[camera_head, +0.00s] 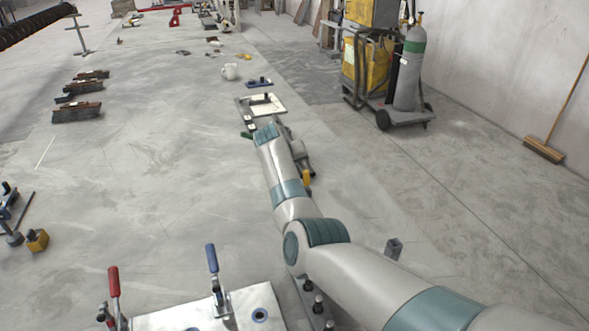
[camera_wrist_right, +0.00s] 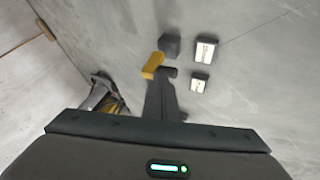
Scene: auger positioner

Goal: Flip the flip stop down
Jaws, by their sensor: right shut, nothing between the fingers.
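A small yellow piece (camera_wrist_right: 152,65) with dark parts beside it shows in the right wrist view; I take it for the flip stop, but cannot be sure. A yellow piece also shows in the head view (camera_head: 306,178), just right of my right forearm. My right gripper (camera_wrist_right: 163,97) is shut and empty. Its dark shape points toward the yellow piece and overlaps the dark parts near it, so I cannot tell whether they touch. In the head view my arm hides much of this spot. My left gripper is in neither view.
A metal plate with red (camera_head: 113,282) and blue (camera_head: 212,258) handled clamps stands at the bottom left. A grey block (camera_head: 394,249) is right of my arm. A gas cylinder cart (camera_head: 405,75) and a broom (camera_head: 544,150) are at right.

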